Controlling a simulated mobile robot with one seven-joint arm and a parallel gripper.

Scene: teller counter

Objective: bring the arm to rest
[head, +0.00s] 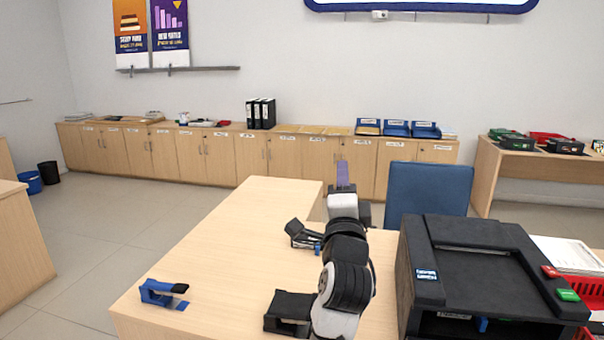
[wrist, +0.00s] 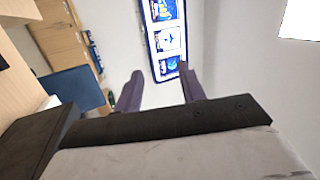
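My gripper (head: 343,174) is raised above the teller counter (head: 225,240), with its purple fingers pointing up in the head view. My arm runs up from the bottom edge of that view. In the wrist view the two fingers of my gripper (wrist: 160,70) stand apart with nothing between them. The gripper is open and empty. Beyond the fingertips are the wall and a lit sign (wrist: 166,38), well away from them.
A black machine (head: 480,250) stands on the counter right of my arm. A blue chair (head: 428,192) is behind it. A blue stapler-like item (head: 163,293) lies at the counter's left front. Low cabinets (head: 220,157) line the wall. The counter's middle left is clear.

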